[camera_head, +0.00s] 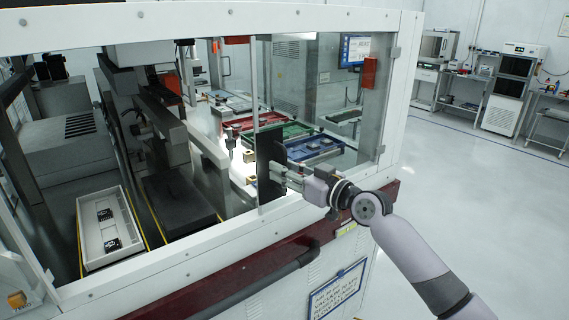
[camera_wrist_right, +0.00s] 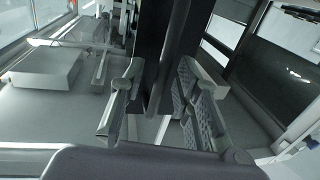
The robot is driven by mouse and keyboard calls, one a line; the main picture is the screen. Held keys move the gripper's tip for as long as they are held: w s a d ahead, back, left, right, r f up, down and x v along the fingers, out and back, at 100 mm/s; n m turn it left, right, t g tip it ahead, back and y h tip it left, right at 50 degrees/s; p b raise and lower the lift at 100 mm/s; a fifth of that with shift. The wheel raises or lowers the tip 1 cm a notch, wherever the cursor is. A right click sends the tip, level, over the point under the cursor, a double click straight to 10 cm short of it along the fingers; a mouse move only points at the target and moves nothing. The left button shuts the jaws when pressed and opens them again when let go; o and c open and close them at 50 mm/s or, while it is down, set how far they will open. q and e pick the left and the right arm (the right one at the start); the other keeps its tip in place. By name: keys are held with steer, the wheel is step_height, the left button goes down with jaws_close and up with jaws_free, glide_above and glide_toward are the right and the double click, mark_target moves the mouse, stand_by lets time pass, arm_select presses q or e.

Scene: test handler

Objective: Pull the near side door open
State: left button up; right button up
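The near side door is a clear pane in a pale frame (camera_head: 261,80) on the side of the white machine. A black upright handle plate (camera_head: 266,150) is on its left edge. My right gripper (camera_head: 281,174) is at the lower part of this plate, its arm coming from the lower right. In the right wrist view the dark plate (camera_wrist_right: 162,60) runs down between the two spread fingers of my right gripper (camera_wrist_right: 160,100). The fingers are apart on either side of it; firm contact cannot be made out. My left gripper is not in view.
Inside the machine are a white tray (camera_head: 84,233) with small black parts and red (camera_head: 262,123), green and blue bins. A dark red rail with a black bar (camera_head: 262,286) runs along the machine's front below the window. Open floor (camera_head: 470,210) lies to the right.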

steer(key=shift+w+a, duration=0.15)
steer(key=shift+a, duration=0.05)
steer(key=shift+c, duration=0.2)
jaws_close()
stand_by(0.7)
